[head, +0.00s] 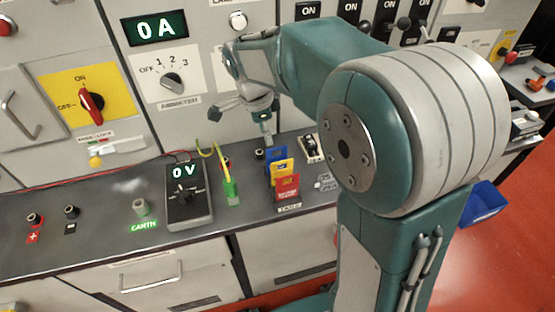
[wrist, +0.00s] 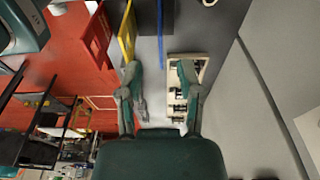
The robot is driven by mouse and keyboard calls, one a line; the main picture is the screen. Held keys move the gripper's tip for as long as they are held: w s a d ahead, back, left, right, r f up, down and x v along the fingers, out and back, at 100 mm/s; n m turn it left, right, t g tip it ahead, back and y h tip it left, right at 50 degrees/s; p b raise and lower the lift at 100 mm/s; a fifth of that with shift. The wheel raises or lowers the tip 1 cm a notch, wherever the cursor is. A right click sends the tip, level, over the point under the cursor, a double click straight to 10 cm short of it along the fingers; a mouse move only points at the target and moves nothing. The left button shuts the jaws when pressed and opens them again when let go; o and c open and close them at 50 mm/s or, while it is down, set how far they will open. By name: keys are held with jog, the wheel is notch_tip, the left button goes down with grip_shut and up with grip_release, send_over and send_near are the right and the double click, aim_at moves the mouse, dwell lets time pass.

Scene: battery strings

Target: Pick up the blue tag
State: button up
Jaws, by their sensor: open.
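The blue tag (head: 275,155) stands upright at the back of a row of tags on the grey bench, behind the yellow tag (head: 283,170) and the red tag (head: 287,188). My gripper (head: 267,138) points down at the blue tag's upper edge. In the wrist view my gripper (wrist: 160,70) is open and empty, with a finger on each side. There the blue tag (wrist: 160,36) appears as a thin upright strip, its near end in line with the gap between the fingertips. I cannot tell the remaining distance in depth.
The yellow tag (wrist: 127,34) is close beside the left finger, with the red tag (wrist: 96,42) beyond it. A cream block with black parts (head: 311,148) stands right of the tags. A meter (head: 187,195) and a green-handled probe (head: 231,190) are to the left.

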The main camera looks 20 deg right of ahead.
send_over(277, 160)
jog(key=a, duration=0.2)
notch_tip(277, 160, down, 5)
jog(key=shift+w+a+r, duration=0.1)
jog(key=shift+d+f, duration=0.45)
jog(key=shift+f, duration=0.15)
jog(key=f, duration=0.1)
jog(key=d+f, duration=0.1)
jog(key=f, duration=0.1)
jog(key=shift+d+f, duration=0.2)
jog(key=shift+f, duration=0.1)
jog(key=shift+a+f, duration=0.2)
jog(key=shift+f, duration=0.35)
jog(key=shift+d, duration=0.15)
grip_shut()
